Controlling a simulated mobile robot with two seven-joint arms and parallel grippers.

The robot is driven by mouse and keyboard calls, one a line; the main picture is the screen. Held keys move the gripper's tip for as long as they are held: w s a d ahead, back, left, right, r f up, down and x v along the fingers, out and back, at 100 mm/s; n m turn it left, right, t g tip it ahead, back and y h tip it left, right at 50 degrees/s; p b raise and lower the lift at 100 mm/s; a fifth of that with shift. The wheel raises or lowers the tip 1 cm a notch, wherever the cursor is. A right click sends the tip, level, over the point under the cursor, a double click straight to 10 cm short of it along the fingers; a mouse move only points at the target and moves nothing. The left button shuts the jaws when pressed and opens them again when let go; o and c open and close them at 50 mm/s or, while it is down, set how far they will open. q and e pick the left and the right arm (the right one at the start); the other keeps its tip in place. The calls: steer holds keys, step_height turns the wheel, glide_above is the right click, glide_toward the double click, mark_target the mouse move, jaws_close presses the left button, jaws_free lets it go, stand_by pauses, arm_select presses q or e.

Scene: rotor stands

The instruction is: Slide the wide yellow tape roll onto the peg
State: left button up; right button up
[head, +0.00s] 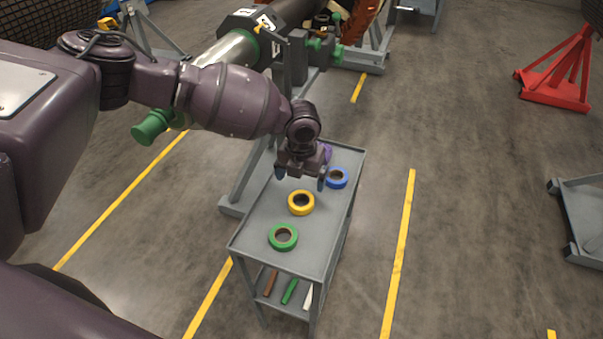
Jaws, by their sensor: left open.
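The yellow tape roll (301,212) lies flat on the top of the grey cart (322,222), between the green and blue rolls. My left gripper (301,180) is open and empty, with its blue-tipped fingers pointing down. In the picture it is just above the yellow roll, towards the far side of the cart; its exact height over the cart top is hard to tell. I cannot clearly make out the peg. My right gripper is not in view.
A green tape roll (283,247) lies at the cart's near end and a blue roll (346,181) at its right edge. A purple roll (327,151) is partly hidden behind my gripper. A grey stand with a metal rotor shaft (230,52) stands behind.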

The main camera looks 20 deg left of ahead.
mark_target(301, 199)
arm_select(q)
step_height(301, 199, down, 8)
steer(key=b, duration=0.2)
steer(key=shift+r+b, duration=0.25)
steer(key=shift+b, duration=0.15)
steer(key=shift+f, duration=0.65)
steer(key=shift+w+f+b, duration=0.1)
steer(key=shift+f+b, duration=0.05)
steer(key=shift+b, duration=0.15)
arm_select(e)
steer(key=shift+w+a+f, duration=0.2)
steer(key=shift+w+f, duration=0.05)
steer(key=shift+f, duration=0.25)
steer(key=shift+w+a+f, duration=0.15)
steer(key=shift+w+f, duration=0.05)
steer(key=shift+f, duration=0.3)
arm_select(q)
steer(key=c, duration=0.8)
steer(key=shift+c, duration=0.3)
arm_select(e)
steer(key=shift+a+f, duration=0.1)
